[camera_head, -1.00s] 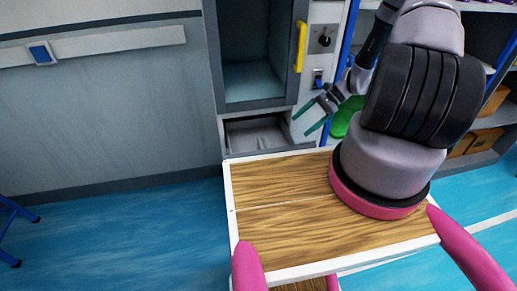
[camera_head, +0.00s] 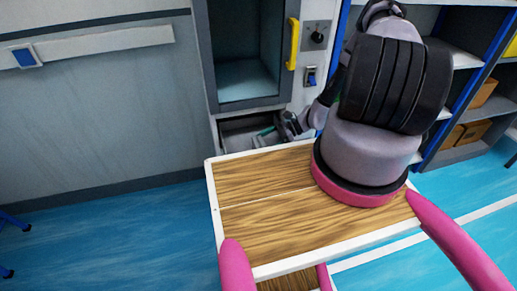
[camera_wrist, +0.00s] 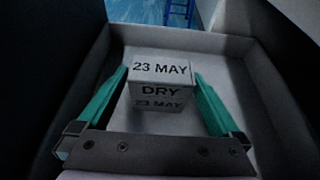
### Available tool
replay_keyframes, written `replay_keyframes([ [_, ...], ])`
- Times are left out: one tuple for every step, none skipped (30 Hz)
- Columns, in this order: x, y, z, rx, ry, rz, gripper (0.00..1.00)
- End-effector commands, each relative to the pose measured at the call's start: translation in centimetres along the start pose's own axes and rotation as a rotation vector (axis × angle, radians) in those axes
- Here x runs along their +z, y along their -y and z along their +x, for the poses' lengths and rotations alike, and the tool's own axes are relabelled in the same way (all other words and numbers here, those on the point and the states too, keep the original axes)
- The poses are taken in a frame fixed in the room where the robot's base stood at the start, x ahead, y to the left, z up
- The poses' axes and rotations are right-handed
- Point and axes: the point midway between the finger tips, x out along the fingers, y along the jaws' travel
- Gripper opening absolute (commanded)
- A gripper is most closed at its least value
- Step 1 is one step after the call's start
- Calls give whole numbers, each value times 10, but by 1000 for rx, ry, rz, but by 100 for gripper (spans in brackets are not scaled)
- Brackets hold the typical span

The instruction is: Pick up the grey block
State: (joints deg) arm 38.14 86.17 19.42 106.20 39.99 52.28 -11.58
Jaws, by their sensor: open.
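The grey block (camera_wrist: 160,82) shows in the wrist view, lying in a light grey bin. It bears the printed words "23 MAY" and "DRY". My gripper (camera_wrist: 160,88) is open, with one green finger to the left and one to the right of the block; I cannot tell whether they touch it. In the head view my gripper (camera_head: 268,134) reaches into the low bin (camera_head: 233,138) under the machine's open chamber. The block cannot be made out in the head view.
A wooden-topped table with a white rim (camera_head: 262,222) stands in front of the bin. A yellow handle (camera_head: 293,44) sits beside the chamber (camera_head: 247,50). Shelves with boxes (camera_head: 474,130) stand at the right.

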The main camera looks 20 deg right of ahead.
Motion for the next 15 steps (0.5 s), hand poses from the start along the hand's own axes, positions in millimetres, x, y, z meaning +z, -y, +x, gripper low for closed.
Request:
replay_keyframes([
  [1,0,9,2,2,1,100],
  [2,0,14,3,2,1,100],
  [2,0,21,3,2,0,100],
  [2,1,25,3,2,0,100],
  [2,1,30,2,2,1,100],
  [2,1,34,2,2,1,100],
  [2,1,37,2,1,0,100],
  [2,1,39,1,0,0,100],
  [2,1,41,1,0,1,100],
  [2,1,42,0,0,1,100],
  [2,1,42,0,0,1,100],
  [2,1,43,0,0,1,100],
  [2,1,43,0,0,1,100],
  [2,1,43,0,-1,1,100],
  [2,1,42,0,0,1,100],
])
